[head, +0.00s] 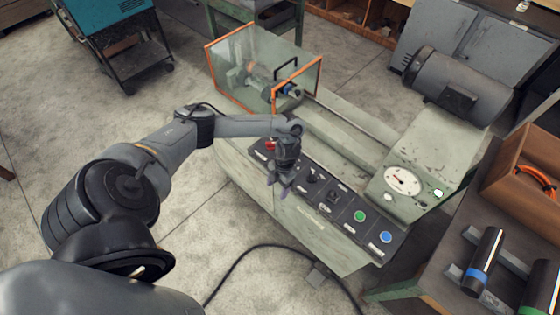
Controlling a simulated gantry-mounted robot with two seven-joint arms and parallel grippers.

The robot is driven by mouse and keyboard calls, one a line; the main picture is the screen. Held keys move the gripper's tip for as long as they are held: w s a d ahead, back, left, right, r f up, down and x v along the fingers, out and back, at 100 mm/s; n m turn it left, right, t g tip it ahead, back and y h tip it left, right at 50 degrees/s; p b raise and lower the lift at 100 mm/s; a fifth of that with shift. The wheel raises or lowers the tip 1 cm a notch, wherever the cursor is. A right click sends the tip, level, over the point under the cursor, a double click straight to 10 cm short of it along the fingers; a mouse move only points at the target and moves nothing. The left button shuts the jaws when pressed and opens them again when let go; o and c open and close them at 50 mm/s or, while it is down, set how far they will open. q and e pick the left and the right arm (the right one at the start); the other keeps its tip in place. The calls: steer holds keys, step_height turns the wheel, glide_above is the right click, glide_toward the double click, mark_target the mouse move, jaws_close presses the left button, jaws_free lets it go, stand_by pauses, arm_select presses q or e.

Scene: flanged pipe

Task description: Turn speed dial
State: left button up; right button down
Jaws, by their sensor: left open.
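A grey-green machine has a sloped black control panel (346,208) along its front edge. Dark knobs sit on the panel, one (313,175) just right of my gripper and another (334,197) further right. Their labels are too small to read, so I cannot tell which is the speed dial. A round white gauge with a needle (403,181) sits on the housing at the right. My left gripper (279,190) is open, pointing down over the left part of the panel and hiding some of it. It appears empty, and contact cannot be told. My right gripper is out of view.
The panel also has a red button (270,145), a green button (360,216) and a blue button (386,237). An orange-edged clear guard (298,83) stands behind my gripper. A motor (458,86) is at the back right. A cable (238,272) lies on the floor.

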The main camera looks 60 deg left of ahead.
arm_select(q)
steer(key=w+a+r+n+t+y+b, duration=0.1)
steer(key=w+a+r+t+y+b, duration=0.15)
steer(key=w+a+r, duration=0.7)
steer(key=shift+t+h, duration=0.25)
steer(key=shift+h, duration=0.2)
steer(key=f, duration=0.3)
steer(key=w+a+f, duration=0.1)
steer(key=f, duration=0.3)
steer(key=f+b, duration=0.1)
steer(key=f, duration=0.3)
steer(key=shift+w+a+f, duration=0.15)
steer(key=shift+w+a, duration=0.05)
steer(key=shift+w, duration=0.2)
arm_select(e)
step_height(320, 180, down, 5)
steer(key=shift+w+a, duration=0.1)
arm_select(q)
steer(key=c, duration=1.1)
steer(key=shift+o, duration=0.2)
